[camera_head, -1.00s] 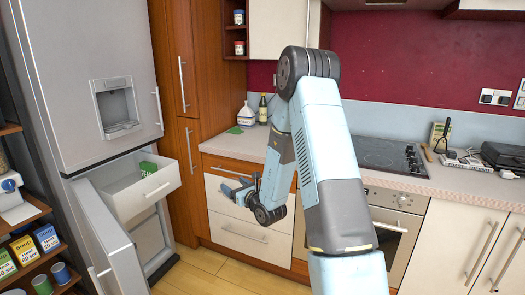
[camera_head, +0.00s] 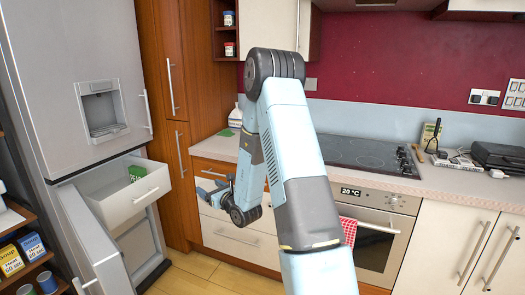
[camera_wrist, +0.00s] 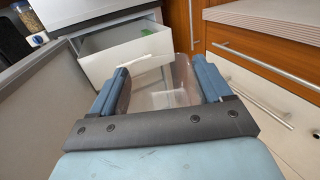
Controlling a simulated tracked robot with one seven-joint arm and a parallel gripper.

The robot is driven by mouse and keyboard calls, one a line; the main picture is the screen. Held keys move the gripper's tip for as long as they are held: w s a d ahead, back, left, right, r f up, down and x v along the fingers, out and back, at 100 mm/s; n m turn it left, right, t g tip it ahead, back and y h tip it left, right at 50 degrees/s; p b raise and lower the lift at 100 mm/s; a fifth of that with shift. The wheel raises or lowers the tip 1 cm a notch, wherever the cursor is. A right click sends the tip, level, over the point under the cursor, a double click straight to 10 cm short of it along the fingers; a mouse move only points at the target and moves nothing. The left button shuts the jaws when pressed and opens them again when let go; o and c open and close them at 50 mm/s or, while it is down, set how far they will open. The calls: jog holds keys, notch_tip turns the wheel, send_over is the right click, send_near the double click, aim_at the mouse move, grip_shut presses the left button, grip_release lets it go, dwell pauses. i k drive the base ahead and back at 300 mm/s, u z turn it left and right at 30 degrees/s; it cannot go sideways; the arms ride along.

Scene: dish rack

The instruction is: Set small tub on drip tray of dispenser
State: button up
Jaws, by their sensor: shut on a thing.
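A pale, see-through small tub (camera_wrist: 170,95) sits between the two blue fingers of my gripper (camera_wrist: 163,78) in the wrist view. The fingers are shut on it from both sides. In the head view my gripper (camera_head: 208,190) is in front of the cream drawers, right of the fridge; I cannot make out the tub there. The dispenser (camera_head: 101,108) is a recess in the grey fridge door, with its drip tray (camera_head: 108,132) at the bottom. My gripper is lower than the tray and apart from it.
The fridge's lower drawer (camera_head: 135,200) is pulled out below the dispenser, with a green box (camera_head: 138,173) inside. A fridge door (camera_head: 88,235) stands open beside it. The counter edge (camera_head: 215,152) is near my gripper. Shelves with boxes (camera_head: 12,260) stand at the left.

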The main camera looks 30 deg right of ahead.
aim_at(106, 129)
jog(key=i, duration=0.85)
jog(key=z, duration=0.05)
